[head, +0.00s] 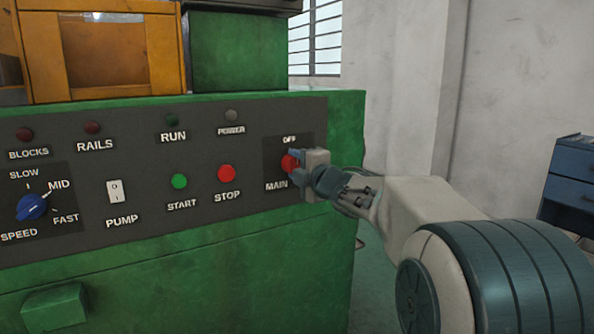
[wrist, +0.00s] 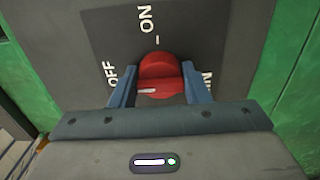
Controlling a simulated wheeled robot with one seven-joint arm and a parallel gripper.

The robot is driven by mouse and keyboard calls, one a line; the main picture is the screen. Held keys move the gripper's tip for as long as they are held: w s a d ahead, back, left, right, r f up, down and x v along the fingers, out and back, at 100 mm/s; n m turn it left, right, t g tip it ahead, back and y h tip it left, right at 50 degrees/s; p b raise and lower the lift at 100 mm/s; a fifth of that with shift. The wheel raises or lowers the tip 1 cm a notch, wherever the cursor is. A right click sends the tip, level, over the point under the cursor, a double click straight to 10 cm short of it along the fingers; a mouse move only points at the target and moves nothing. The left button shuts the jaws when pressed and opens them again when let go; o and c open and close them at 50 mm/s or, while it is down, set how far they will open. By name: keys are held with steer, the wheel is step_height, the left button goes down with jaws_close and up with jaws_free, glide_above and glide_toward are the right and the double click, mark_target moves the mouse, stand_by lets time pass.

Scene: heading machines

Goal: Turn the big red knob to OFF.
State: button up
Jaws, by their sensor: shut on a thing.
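The big red knob (head: 289,163) is at the right end of the grey panel, with OFF above it and MAIN at its lower left. In the wrist view the knob (wrist: 160,68) sits between the two blue fingers of my gripper (wrist: 160,88), which is shut on it. My gripper (head: 296,167) hides part of the knob in the head view. The white mark on the knob's bar points left in the wrist view, toward the OFF label (wrist: 110,75). The ON label (wrist: 147,18) is at the top there, away from the mark.
A red STOP button (head: 227,173) and a green START button (head: 180,181) lie left of the knob. Further left are the PUMP switch (head: 115,191) and blue SPEED knob (head: 32,207). A blue cabinet (head: 570,190) stands at the far right.

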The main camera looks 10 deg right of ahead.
stand_by(0.4)
steer(key=o, duration=1)
steer(key=shift+c, duration=0.2)
steer(key=p+v, duration=0.2)
steer(key=v, duration=1.2)
